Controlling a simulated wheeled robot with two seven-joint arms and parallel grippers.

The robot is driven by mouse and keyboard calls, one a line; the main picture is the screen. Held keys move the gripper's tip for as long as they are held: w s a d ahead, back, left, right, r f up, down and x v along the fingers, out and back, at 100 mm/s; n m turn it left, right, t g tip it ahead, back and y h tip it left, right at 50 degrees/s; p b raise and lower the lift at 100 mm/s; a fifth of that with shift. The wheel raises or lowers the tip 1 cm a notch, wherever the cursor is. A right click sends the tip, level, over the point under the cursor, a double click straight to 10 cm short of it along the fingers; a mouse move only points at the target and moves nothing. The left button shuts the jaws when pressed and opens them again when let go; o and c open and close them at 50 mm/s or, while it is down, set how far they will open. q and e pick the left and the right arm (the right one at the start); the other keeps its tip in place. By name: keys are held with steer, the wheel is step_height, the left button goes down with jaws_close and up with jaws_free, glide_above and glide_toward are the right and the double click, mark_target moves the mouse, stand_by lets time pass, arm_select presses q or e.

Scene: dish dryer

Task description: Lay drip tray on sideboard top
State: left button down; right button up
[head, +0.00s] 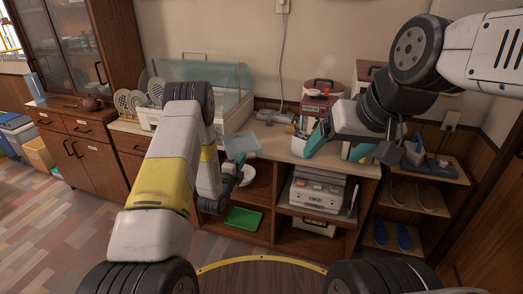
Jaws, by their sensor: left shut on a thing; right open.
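A pale blue-grey flat tray (242,145), which looks like the drip tray, is held tilted at the front edge of the sideboard top (275,143). My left gripper (236,164) is shut on its near edge; my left arm hides part of the grip. Whether the tray touches the top cannot be told. My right gripper (314,140) is open and empty over the right part of the sideboard top, near a small container.
The dish dryer (232,104) with plates and a clear cover stands behind my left arm. Shelves below hold a green tray (243,218) and a grey-white appliance (316,192).

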mark_target(261, 153)
arm_select(q)
steer(key=w+d, duration=0.5)
steer(key=w+d+f, duration=0.1)
steer(key=w+d, duration=0.2)
steer(key=shift+f, duration=1.75)
steer(key=shift+d+f, duration=0.1)
steer(key=shift+f, duration=0.05)
steer(key=c, duration=1.5)
jaws_free()
